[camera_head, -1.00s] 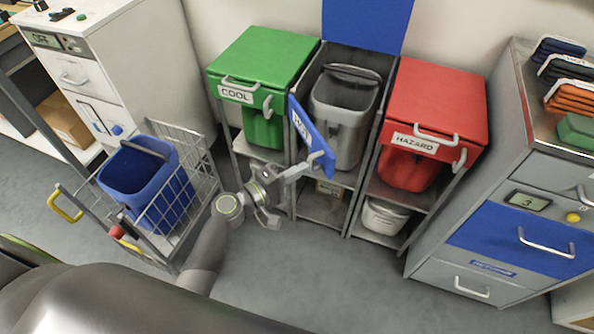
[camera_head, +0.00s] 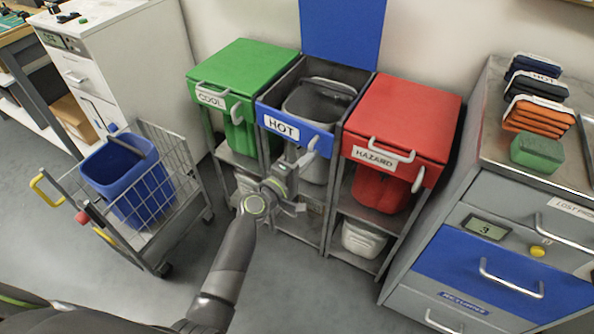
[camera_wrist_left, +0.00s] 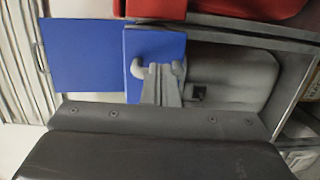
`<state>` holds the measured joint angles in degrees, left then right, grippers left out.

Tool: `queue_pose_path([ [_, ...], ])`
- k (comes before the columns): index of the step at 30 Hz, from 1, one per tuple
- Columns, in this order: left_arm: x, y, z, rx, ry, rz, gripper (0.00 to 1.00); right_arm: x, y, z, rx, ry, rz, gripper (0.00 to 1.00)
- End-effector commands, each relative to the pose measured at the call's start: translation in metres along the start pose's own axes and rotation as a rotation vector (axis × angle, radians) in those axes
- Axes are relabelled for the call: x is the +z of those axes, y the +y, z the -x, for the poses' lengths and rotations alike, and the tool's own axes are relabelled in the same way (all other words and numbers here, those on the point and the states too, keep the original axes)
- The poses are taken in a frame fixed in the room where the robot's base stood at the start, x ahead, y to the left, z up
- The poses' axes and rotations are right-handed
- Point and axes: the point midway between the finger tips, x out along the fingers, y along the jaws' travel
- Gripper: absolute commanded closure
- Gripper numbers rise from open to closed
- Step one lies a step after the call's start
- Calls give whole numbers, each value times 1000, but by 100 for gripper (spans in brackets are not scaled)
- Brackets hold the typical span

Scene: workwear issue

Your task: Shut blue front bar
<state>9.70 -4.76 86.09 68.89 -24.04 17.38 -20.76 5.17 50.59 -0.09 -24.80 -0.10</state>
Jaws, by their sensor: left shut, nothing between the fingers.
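The blue front bar (camera_head: 290,130), labelled HOT, lies across the front of the middle bin stand, between the green and red units. Its pale handle (camera_head: 313,143) is at its right end. The bar also shows in the left wrist view (camera_wrist_left: 150,45), with the handle (camera_wrist_left: 139,70) near the fingertips. My left gripper (camera_head: 304,162) is shut and empty, right at the bar's handle end; I cannot tell whether it touches. A grey bin (camera_head: 320,100) stands behind the bar. The blue lid (camera_head: 342,35) is raised behind it. My right gripper is not in view.
The green COOL unit (camera_head: 243,68) stands left and the red HAZARD unit (camera_head: 405,115) right, both with lids down. A wire cart (camera_head: 180,165) with a blue bin (camera_head: 115,175) is at left. Grey drawers (camera_head: 480,205) stand at right. The floor in front is clear.

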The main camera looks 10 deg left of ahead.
Motion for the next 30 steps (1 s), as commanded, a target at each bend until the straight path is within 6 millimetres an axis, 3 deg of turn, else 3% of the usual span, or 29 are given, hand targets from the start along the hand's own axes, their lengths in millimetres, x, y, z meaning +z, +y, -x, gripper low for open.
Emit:
queue_pose_path([
  [6,5,0,-22,0,-1,0,100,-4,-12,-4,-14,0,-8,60],
  [12,7,1,-31,0,0,0,100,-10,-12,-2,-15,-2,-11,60],
  [30,7,1,-33,0,1,-1,100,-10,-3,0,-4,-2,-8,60],
])
